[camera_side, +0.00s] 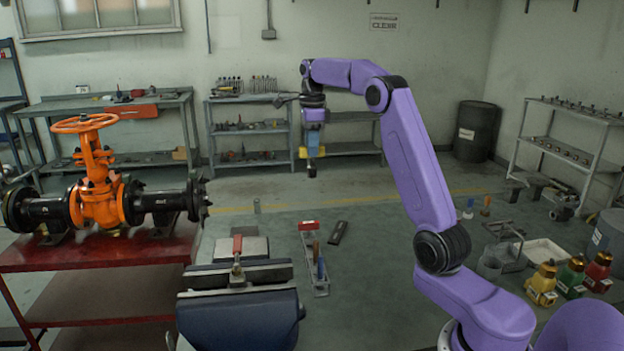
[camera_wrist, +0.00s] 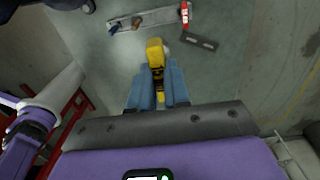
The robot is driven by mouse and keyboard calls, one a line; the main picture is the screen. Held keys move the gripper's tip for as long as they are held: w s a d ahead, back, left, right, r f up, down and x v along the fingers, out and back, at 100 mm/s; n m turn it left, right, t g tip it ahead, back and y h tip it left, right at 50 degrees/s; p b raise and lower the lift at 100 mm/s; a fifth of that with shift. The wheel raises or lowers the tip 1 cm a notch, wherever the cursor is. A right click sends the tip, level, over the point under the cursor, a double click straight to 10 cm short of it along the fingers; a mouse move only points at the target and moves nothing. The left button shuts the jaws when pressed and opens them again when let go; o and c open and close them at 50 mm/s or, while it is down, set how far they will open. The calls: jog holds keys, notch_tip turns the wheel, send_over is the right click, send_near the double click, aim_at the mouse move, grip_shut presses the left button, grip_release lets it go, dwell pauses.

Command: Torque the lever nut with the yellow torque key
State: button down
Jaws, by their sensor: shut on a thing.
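My gripper (camera_side: 312,143) hangs pointing down in mid-air over the work area, with its blue fingers shut on the yellow torque key (camera_side: 312,153). A dark tip of the key points down below the fingers. In the wrist view the yellow key (camera_wrist: 155,52) sits between the two blue fingers (camera_wrist: 157,85). A lever with a red handle (camera_side: 237,247) stands at the vise (camera_side: 240,312), well below and left of my gripper. I cannot make out a nut at it. The key touches nothing but the fingers.
An orange gate valve (camera_side: 97,185) with a handwheel stands on a red table (camera_side: 120,250) at left. A tray (camera_side: 315,265) with hand tools and a dark bar (camera_side: 338,232) lie right of the vise. Yellow, green and red containers (camera_side: 572,277) stand at lower right.

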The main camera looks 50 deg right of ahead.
notch_tip(320, 180, up, 8)
jog(key=shift+r, duration=0.1)
jog(key=s+a+n, duration=0.3)
jog(key=a+n, duration=0.3)
jog(key=a, duration=1)
jog(key=s+a+n, duration=0.3)
jog(key=a+n, duration=0.3)
jog(key=a, duration=1)
jog(key=s+a+n, duration=0.4)
jog(key=s+a, duration=0.2)
jog(key=a, duration=0.2)
notch_tip(320, 180, down, 7)
jog(key=shift+d, duration=0.35)
jog(key=shift+w+f, duration=0.15)
jog(key=shift+f, duration=1.1)
dwell(1.6)
